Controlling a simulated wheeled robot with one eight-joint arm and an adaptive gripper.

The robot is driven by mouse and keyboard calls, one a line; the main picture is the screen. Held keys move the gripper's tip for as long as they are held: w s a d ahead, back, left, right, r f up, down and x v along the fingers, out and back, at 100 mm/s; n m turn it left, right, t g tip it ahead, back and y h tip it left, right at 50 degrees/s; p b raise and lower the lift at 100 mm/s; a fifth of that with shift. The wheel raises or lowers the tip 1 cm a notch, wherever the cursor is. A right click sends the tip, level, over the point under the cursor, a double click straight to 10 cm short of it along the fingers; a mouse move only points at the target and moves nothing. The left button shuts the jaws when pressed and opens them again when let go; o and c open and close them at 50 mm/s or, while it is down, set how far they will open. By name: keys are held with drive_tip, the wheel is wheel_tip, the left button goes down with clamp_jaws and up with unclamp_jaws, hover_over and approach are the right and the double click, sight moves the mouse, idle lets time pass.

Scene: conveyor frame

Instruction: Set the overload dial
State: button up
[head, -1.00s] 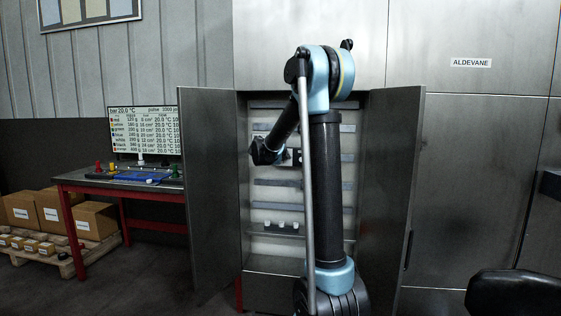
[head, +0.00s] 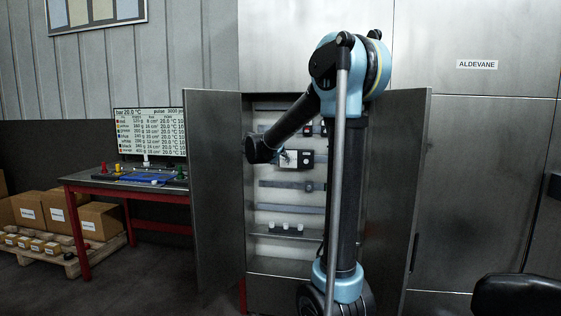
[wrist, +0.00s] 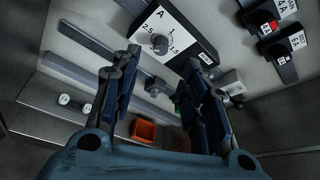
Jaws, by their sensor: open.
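The overload dial (wrist: 160,44) is a small dark round knob on the white face of a black box (wrist: 205,46). The face is printed with A, 2.5 and 1.5, and a curved mark lies beside the knob. In the head view the box (head: 307,159) sits inside the open cabinet, partly behind my arm. My gripper (wrist: 164,62) is open and empty, its two dark fingers pointing towards the dial and apart from it. The exact gap is hard to judge. In the head view my gripper (head: 282,154) is small, just left of the box.
More black modules with white labels, one with a red part (wrist: 273,27), sit at upper right in the wrist view. An orange-red bin (wrist: 146,131) shows below. Cabinet doors (head: 216,190) stand open on both sides. A red-legged table (head: 80,181) with a screen (head: 150,132) stands left.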

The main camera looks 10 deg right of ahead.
drive_tip(key=shift+s+a+r, duration=0.25)
drive_tip(key=shift+s+a, duration=0.1)
drive_tip(key=shift+s, duration=0.25)
